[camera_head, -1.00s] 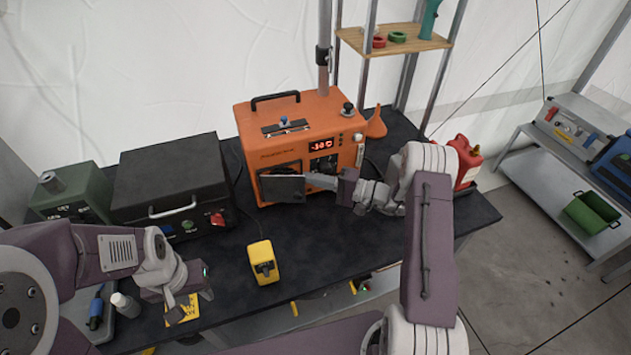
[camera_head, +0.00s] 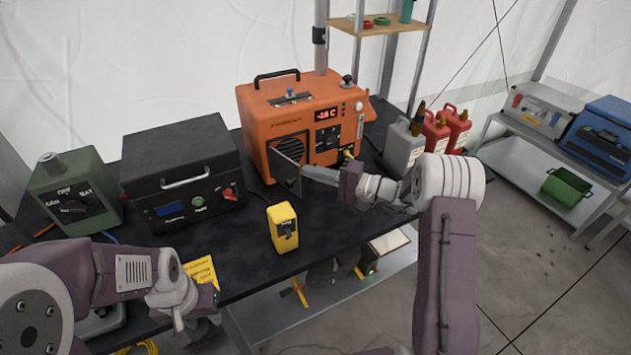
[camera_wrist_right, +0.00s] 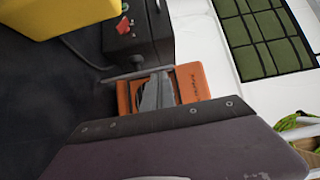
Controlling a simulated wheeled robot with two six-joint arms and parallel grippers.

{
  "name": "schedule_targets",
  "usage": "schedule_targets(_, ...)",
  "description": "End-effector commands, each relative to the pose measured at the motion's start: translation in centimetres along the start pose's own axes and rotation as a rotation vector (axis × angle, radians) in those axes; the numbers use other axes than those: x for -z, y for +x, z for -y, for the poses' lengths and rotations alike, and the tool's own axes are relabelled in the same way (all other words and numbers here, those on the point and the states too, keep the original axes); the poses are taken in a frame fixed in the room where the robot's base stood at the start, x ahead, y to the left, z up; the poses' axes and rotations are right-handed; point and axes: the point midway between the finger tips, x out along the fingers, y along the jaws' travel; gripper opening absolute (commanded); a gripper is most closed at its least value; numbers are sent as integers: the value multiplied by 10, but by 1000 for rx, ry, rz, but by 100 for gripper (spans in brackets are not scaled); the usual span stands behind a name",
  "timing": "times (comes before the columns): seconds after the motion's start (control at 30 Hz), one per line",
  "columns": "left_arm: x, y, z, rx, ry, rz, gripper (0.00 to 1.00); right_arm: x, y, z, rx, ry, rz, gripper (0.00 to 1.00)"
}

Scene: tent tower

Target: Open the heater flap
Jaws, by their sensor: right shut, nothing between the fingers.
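The orange heater (camera_head: 270,110) stands on the black table, with a lit red display. Its dark grey flap (camera_head: 285,173) stands out at an angle from the lower front, and a dark grille shows beside it. My right gripper (camera_head: 312,173) is shut and empty, its fingertips close beside the flap's right edge; I cannot tell whether they touch. The right wrist view shows the grey fingers (camera_wrist_right: 155,92) in front of part of the orange heater (camera_wrist_right: 192,82). My left gripper (camera_head: 200,318) is low at the left, near the table's front edge; its fingers are unclear.
A black case (camera_head: 185,165) and a green box (camera_head: 75,190) stand left of the heater. A yellow device (camera_head: 283,228) stands in front of it. A grey can (camera_head: 403,148) and red cans (camera_head: 437,132) stand to the right, behind my right arm.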

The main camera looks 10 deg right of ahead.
Motion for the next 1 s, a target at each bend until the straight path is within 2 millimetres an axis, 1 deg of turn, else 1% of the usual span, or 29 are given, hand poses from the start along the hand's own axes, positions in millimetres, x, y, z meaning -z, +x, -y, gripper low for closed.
schedule_targets(0.03, -1, 11, 0, 0, 0, 0, 36, -3, 1, -5, 1, -2, 1, 0)
schedule_targets(0.1, -2, 18, 0, 0, 0, 0, 36, -7, 2, -5, 0, -1, 1, 0)
schedule_targets(0.4, -4, 36, 1, 0, 0, 0, 36, -23, 9, -2, 1, 0, 0, 0)
schedule_targets(0.63, -4, 40, 1, 0, 0, 0, 36, -28, 12, -1, 0, 0, -1, 0)
schedule_targets(1.0, -4, 40, 1, 0, 0, 0, 36, -29, 12, 0, 0, 0, 0, 0)
